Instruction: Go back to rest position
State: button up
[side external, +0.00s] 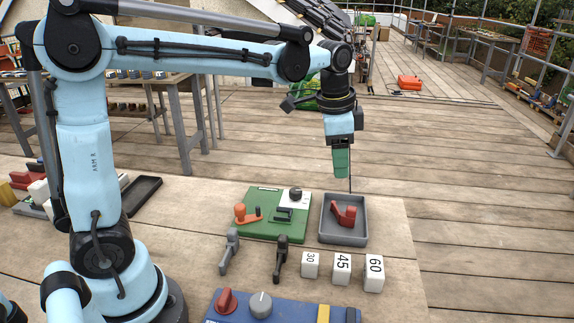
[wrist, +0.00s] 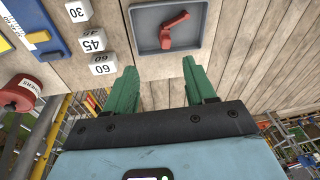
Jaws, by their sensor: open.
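My gripper (side external: 341,165) has green fingers and hangs pointing down above the back right of the work table (side external: 395,235). In the wrist view, my gripper (wrist: 162,85) shows its two green fingers well apart, with nothing between them. In the side view, it is above and behind the grey tray (side external: 328,240), clear of it. A red part (side external: 344,216) lies in this tray. The tray (wrist: 142,70) and the red part (wrist: 174,32) also show in the wrist view, beyond the fingertips.
A green board (side external: 265,234) with an orange handle stands left of the tray. Grey and black handles (side external: 280,258) and white blocks numbered 30, 45 and 60 (side external: 342,268) stand in front. A blue panel (side external: 285,312) is at the near edge. The air around my gripper is free.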

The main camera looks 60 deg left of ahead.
jog(key=s+f+n+t, duration=0.2)
jog(key=s+n, duration=0.2)
jog(key=s, duration=0.2)
jog(key=s+a+f+n+t, duration=0.1)
jog(key=s+f+n+t, duration=0.1)
jog(key=s, duration=0.5)
jog(key=shift+s+a+n+t, duration=0.15)
jog(key=shift+s+n+t, duration=0.1)
jog(key=shift+n+t, duration=0.5)
dwell(0.5)
